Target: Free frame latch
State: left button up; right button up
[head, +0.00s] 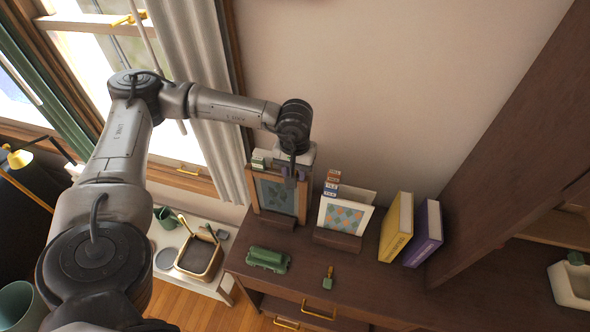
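A wooden frame (278,196) with a grey-blue panel stands upright on the dark cabinet, close to the wall. My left arm comes in from the left and reaches down over it. My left gripper (290,180) is at the frame's upper right part, in front of the panel or touching it; I cannot tell which. Its fingers are small and partly hidden, so open or shut does not show. No latch can be made out; it may be behind the gripper or the frame. My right gripper is not in view.
A patterned card (345,216) stands in a holder right of the frame. A yellow book (396,227) and a purple book (424,234) stand further right. A green toy vehicle (268,260) and a small green-and-brass object (328,278) lie in front on the cabinet top (375,285).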

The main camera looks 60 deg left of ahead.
pick_arm(q)
jog(key=shift+c, duration=0.5)
grip_shut()
